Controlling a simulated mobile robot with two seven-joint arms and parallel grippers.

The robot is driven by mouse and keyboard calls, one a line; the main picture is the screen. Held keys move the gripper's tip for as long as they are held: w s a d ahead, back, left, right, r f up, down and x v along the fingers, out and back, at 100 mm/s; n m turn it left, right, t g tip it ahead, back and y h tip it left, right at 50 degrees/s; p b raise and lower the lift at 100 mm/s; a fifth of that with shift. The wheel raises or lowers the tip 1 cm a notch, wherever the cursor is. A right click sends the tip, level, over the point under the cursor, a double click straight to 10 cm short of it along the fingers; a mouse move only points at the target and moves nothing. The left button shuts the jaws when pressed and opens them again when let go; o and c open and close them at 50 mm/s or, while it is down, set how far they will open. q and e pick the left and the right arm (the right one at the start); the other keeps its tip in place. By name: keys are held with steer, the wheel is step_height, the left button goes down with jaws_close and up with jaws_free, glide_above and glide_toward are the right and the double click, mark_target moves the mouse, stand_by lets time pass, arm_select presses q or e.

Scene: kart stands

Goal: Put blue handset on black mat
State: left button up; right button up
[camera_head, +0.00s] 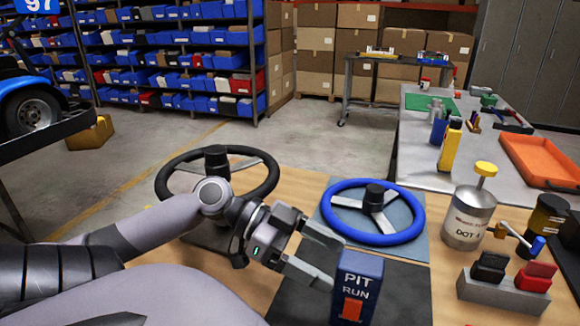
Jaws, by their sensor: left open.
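A blue upright box lettered PIT RUN (362,268), with an orange-red switch on its front, stands at the bottom centre. I cannot tell for sure whether it is the blue handset; no other blue handset is clear. The black mat (405,300) lies flat on the wooden bench around it, partly hidden by the box and my left gripper. My left gripper (332,262) is open, with nothing seen between its fingers. Its fingertips appear just left of the box; I cannot tell whether they touch it. My right gripper is not in view.
A blue steering wheel (402,234) lies behind the box, and a black wheel (266,186) behind my left arm. At right are a DOT can (467,220), a grey holder (500,294) with black and red pieces, and an orange tray (548,162).

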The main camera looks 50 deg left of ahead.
arm_select(q)
steer(key=shift+v, duration=2.75)
